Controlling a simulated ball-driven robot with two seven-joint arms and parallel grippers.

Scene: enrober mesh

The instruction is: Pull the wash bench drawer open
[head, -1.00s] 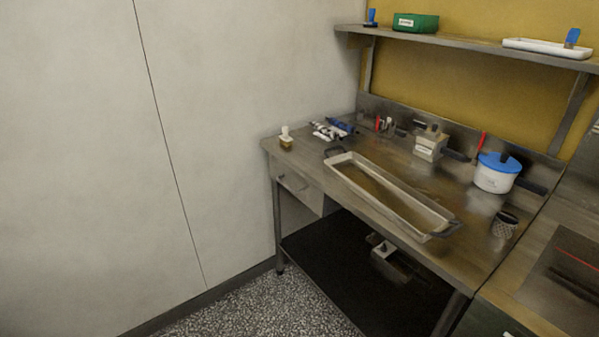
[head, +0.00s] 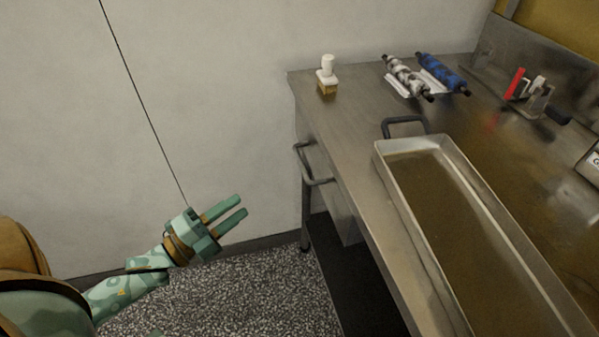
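The wash bench (head: 345,121) is a steel table on the right of the head view. Its drawer (head: 340,205) sits under the bench top at the near left end, with a grey bar handle (head: 312,165) sticking out from its front. The drawer looks shut, though its front is seen at a steep angle. My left gripper (head: 229,209) is to the left of the handle and lower in the picture, apart from it. Its two green fingers are spread with nothing between them. My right gripper is not in view.
A long shallow steel tray (head: 451,291) with dark handles lies on the bench. A small white-topped brush or bottle (head: 327,75), two patterned rollers (head: 428,75) and a red-handled tool (head: 515,84) are behind it. A pale wall stands left; speckled floor (head: 260,290) is clear.

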